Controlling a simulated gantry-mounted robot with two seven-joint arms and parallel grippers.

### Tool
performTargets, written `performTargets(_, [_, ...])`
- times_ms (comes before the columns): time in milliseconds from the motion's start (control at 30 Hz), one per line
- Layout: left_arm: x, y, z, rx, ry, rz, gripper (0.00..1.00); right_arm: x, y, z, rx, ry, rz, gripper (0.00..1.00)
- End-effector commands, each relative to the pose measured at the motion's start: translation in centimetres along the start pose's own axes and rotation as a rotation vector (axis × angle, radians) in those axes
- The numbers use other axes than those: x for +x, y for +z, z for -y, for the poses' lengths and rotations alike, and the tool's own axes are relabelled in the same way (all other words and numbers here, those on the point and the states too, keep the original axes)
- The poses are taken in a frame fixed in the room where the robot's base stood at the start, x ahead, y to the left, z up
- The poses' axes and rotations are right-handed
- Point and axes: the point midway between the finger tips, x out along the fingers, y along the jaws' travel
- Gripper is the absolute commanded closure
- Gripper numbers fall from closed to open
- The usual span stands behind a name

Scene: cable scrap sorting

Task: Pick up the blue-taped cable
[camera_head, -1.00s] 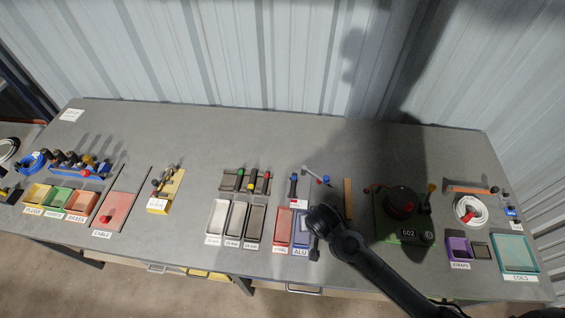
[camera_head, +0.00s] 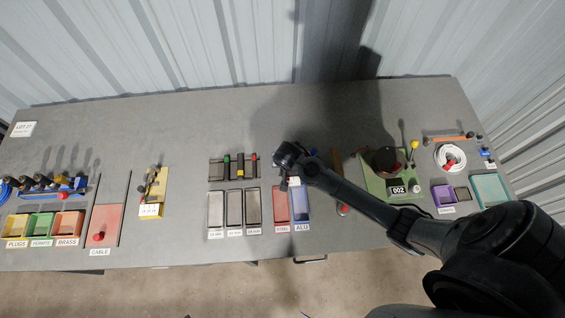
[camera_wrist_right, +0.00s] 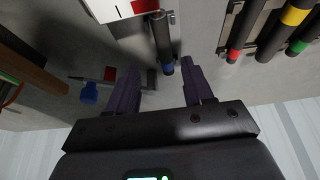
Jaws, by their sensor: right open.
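Contact cannot be told. In the head view my right gripper (camera_head: 289,157) is above the table behind the red and blue trays, and my arm hides the cable. My left gripper is not in view.
A rack (camera_head: 233,168) of dark cables with red, yellow and green bands is left of the gripper. A stick-like tool with a blue part (camera_wrist_right: 89,92) lies on the other side. Red (camera_head: 280,204) and blue (camera_head: 301,203) trays are in front; the table behind is clear.

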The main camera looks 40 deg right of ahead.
Motion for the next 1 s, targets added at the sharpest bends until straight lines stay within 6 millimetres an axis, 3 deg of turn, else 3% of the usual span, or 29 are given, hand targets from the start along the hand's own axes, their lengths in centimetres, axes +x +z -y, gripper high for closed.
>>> performTargets(400, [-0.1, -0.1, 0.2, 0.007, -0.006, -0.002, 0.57, 4.4, -0.2, 0.6, -0.001, 0.0, 0.0, 0.49])
performTargets(700, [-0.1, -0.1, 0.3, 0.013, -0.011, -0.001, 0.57, 4.7, -0.2, 0.7, 0.0, -0.001, 0.0, 0.49])
performTargets(1000, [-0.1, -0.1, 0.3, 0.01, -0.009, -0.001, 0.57, 4.7, -0.2, 0.6, 0.0, 0.0, 0.0, 0.93])
